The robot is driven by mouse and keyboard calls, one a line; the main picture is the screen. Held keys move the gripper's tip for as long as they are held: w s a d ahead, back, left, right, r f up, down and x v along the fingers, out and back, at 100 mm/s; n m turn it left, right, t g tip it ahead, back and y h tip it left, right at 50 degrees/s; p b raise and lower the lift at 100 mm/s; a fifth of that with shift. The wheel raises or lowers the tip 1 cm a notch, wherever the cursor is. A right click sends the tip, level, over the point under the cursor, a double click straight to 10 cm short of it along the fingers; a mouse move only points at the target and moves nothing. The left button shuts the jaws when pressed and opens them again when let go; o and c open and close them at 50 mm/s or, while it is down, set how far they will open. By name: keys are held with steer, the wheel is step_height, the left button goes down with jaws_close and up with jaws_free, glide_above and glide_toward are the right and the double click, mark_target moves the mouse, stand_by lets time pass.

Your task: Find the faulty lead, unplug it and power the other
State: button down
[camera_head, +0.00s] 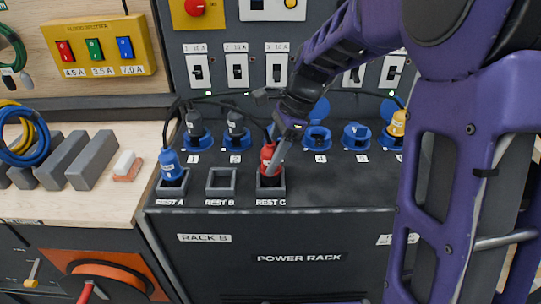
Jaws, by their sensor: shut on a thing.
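My gripper (276,158) is shut on a red plug (267,155), which is upright at the square holder marked REST C (271,190). I cannot tell whether the plug is fully seated. A blue plug (170,163) stands in REST A (172,188). REST B (221,182) is empty. Dark plugs sit in sockets 1 (194,125) and 2 (236,124), with dark leads. Sockets 4 (317,137) and 5 (356,137) look empty. A yellow plug (398,123) is at the far right socket. My arm hides the socket 3 area. Numbered breaker switches (237,70) line the panel above.
A left bench carries grey blocks (92,160), a white-and-orange block (127,166) and coiled cables (22,140). A yellow box (98,48) with coloured switches hangs above. A red knob (194,7) is at the top. My arm covers the right side.

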steer(key=shift+f, duration=0.3)
steer(key=shift+c, duration=1.2)
jaws_free()
